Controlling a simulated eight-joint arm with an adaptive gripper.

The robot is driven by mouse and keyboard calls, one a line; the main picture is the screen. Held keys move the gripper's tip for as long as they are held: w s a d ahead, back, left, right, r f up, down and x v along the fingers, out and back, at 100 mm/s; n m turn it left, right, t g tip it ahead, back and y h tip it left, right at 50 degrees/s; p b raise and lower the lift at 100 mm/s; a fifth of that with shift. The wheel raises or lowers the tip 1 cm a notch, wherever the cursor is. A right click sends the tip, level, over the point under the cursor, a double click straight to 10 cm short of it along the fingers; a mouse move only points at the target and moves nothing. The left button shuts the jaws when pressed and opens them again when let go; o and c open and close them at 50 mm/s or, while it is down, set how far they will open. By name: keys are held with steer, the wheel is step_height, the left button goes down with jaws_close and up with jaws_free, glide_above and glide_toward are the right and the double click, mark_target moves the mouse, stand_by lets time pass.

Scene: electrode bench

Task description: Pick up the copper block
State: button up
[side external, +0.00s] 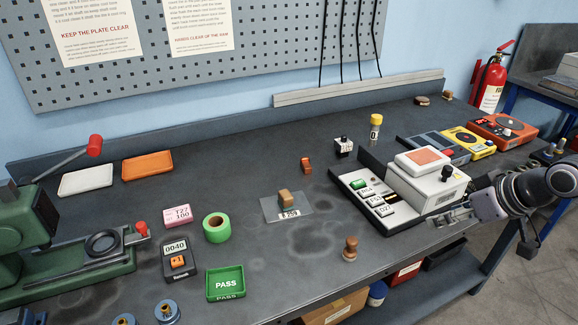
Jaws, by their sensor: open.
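A small copper-brown block (285,197) sits on a clear flat sheet or bag (270,210) marked "B 259", near the middle of the bench (330,285). My gripper (432,221) is at the right, near the front right of the white keyed device, well to the right of the block. Its jaws are open, and I see nothing between them. The fingertips are small and partly hard to make out against the device and the bench edge.
The white keyed device (380,205) stands between my gripper and the block. A wooden-handled stamp (350,250) stands in front, and an orange-red piece (306,165) lies behind the block. Green tape (216,228) is to the left. Bare bench surrounds the sheet.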

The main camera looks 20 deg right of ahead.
steer(key=shift+c, duration=0.4)
steer(key=w+a+r, duration=0.1)
steer(key=w+r, duration=0.5)
steer(key=w, duration=0.2)
steer(key=m+g+h, duration=0.1)
steer(key=m+g, duration=0.2)
glide_above(306, 163)
steer(key=s, duration=0.4)
step_height(306, 163, down, 6)
steer(key=x, duration=0.7)
steer(key=a+x, duration=0.1)
steer(key=x, duration=0.2)
steer(key=shift+f, duration=0.2)
jaws_close()
